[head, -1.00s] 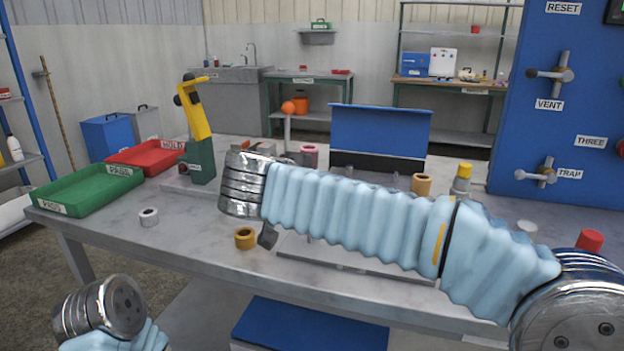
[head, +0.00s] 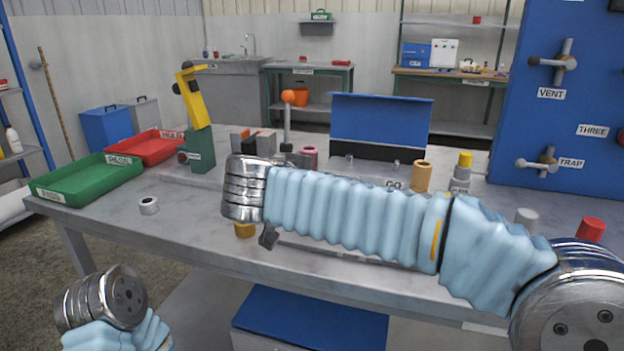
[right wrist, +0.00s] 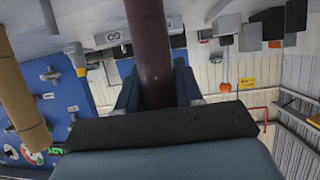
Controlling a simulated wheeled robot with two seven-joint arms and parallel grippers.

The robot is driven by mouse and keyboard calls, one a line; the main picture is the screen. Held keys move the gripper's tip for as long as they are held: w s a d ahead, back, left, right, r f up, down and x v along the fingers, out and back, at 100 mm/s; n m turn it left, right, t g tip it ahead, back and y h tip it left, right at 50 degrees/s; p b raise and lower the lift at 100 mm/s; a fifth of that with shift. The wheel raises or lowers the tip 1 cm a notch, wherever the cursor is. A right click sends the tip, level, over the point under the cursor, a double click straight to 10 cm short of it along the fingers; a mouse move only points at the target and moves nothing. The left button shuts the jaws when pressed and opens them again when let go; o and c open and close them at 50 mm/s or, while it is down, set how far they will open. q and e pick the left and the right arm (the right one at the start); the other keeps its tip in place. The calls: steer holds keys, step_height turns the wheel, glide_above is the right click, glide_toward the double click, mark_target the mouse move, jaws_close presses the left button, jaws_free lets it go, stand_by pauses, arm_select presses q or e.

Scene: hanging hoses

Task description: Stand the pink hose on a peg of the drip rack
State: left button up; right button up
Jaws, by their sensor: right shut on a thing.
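My right gripper shows in the right wrist view (right wrist: 156,92), shut around the dark pink hose (right wrist: 148,45), which runs out of the top of that upside-down picture. In the head view the pink hose's upper end (head: 308,153) stands up behind my right forearm; the fingers are hidden there. A flat grey plate (head: 345,252) on the table shows below that forearm. It may be the drip rack, but its pegs and the hose's lower end are hidden. My left wrist is at the lower left, with no jaws visible.
A tan hose (head: 421,175) and a yellow-capped grey part (head: 462,172) stand to the right. A gold ring (head: 245,230) and a grey ring (head: 149,205) are on the table. A green tray (head: 85,182), red tray (head: 150,147) and blue panel (head: 380,123) stand farther back.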

steer(key=shift+f, duration=0.2)
steer(key=o, duration=1.1)
steer(key=shift+o, duration=0.2)
steer(key=v, duration=1.3)
steer(key=shift+s+p, duration=0.35)
steer(key=shift+a+r, duration=0.1)
